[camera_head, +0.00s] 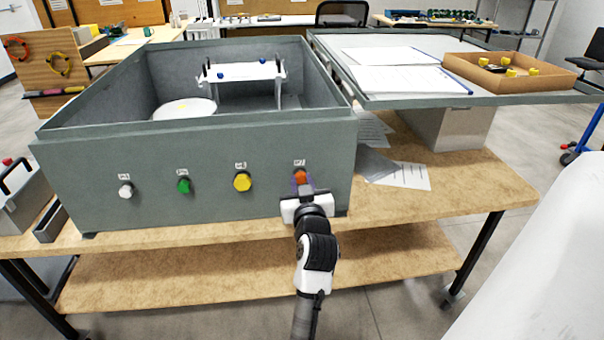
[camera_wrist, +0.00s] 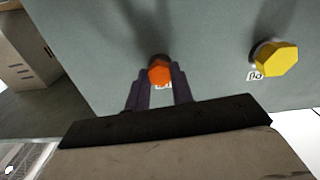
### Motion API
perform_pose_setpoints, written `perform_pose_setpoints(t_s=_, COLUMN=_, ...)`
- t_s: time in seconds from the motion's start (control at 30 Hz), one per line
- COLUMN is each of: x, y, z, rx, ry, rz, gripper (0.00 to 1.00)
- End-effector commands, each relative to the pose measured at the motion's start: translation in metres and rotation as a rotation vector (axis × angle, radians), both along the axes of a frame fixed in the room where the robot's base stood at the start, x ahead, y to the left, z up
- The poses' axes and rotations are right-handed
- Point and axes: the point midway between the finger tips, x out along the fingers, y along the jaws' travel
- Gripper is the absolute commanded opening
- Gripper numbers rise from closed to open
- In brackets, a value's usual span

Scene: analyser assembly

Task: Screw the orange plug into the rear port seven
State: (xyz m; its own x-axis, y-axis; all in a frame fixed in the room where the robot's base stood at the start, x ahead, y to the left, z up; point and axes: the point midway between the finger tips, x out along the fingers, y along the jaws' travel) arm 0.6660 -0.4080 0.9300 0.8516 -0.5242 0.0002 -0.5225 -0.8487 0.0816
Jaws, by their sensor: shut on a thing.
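The orange plug (camera_head: 300,177) is at the rightmost port on the face of the grey-green analyser box (camera_head: 150,155). The label above that port is small and seems to read as seven. My gripper (camera_head: 302,190) is in front of this port, shut on the plug. In the wrist view the orange plug (camera_wrist: 158,71) shows between the tips of the two dark fingers (camera_wrist: 160,88), against the panel. I cannot tell how deep the plug sits in the port, as its inner end is hidden.
White (camera_head: 126,191), green (camera_head: 184,186) and yellow (camera_head: 242,181) plugs sit in the other ports to the left. The yellow plug (camera_wrist: 277,59) is nearest in the wrist view. The box stands on a wooden bench (camera_head: 420,215) with papers (camera_head: 405,175) to its right.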

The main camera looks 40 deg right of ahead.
Motion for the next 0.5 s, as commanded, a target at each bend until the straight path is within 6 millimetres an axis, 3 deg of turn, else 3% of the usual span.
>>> perform_pose_setpoints(t_s=0.3, x=0.0007, y=0.0004, z=0.0039, rx=0.384, ry=-0.231, rz=0.001, gripper=0.0)
perform_pose_setpoints(t_s=0.5, x=0.0005, y=0.0, z=0.0015, rx=0.515, ry=-0.314, rz=0.0, gripper=0.0)
